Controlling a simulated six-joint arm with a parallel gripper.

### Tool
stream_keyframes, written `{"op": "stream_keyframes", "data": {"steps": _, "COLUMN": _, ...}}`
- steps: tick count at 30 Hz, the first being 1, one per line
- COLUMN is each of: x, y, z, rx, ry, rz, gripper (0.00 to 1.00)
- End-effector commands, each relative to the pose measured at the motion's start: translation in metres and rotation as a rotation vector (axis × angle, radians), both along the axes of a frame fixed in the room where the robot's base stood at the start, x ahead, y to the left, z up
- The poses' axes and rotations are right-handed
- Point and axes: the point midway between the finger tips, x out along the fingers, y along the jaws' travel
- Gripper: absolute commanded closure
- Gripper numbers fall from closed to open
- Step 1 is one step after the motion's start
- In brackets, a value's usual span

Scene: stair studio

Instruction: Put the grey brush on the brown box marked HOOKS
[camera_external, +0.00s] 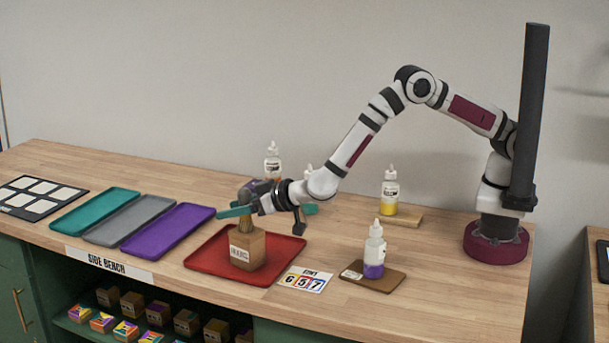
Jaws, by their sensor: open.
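A brown box (240,254) with a white label stands on the red tray (205,256); the label's word is too small to read for certain. The grey brush (245,228) appears upright on top of the box, its tan lower part touching or nearly touching it. Its upper part is partly hidden by my gripper. The fingers look apart from the brush, but I cannot tell exact contact.
Teal (95,211), grey (128,220) and purple (167,228) trays lie left of the red tray. A purple bottle (374,256) stands on a brown board at right. A yellow bottle (390,192) and others stand behind. A number card (304,281) lies near the front edge.

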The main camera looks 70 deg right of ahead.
Motion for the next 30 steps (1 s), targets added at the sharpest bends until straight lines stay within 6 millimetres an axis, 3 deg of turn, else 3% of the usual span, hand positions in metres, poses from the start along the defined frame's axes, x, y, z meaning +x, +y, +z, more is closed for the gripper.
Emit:
{"op": "stream_keyframes", "data": {"steps": 5, "x": -0.014, "y": 0.001, "z": 0.009, "rx": 0.000, "ry": 0.000, "rz": 0.003, "gripper": 0.37}}
{"op": "stream_keyframes", "data": {"steps": 12, "x": -0.069, "y": 0.002, "z": 0.032, "rx": 0.001, "ry": 0.000, "rz": 0.004, "gripper": 0.37}}
{"op": "stream_keyframes", "data": {"steps": 18, "x": -0.103, "y": 0.001, "z": 0.046, "rx": 0.000, "ry": 0.000, "rz": 0.002, "gripper": 0.37}}
{"op": "stream_keyframes", "data": {"steps": 25, "x": -0.111, "y": -0.003, "z": 0.051, "rx": -0.003, "ry": 0.000, "rz": -0.009, "gripper": 0.37}}
{"op": "stream_keyframes", "data": {"steps": 26, "x": -0.109, "y": -0.011, "z": 0.054, "rx": -0.009, "ry": 0.001, "rz": -0.028, "gripper": 0.37}}
{"op": "stream_keyframes", "data": {"steps": 28, "x": -0.104, "y": -0.052, "z": 0.070, "rx": -0.048, "ry": 0.017, "rz": -0.125, "gripper": 0.37}}
{"op": "stream_keyframes", "data": {"steps": 29, "x": -0.104, "y": -0.081, "z": 0.080, "rx": -0.076, "ry": 0.037, "rz": -0.194, "gripper": 0.37}}
{"op": "stream_keyframes", "data": {"steps": 30, "x": -0.109, "y": -0.128, "z": 0.094, "rx": -0.117, "ry": 0.082, "rz": -0.306, "gripper": 0.37}}
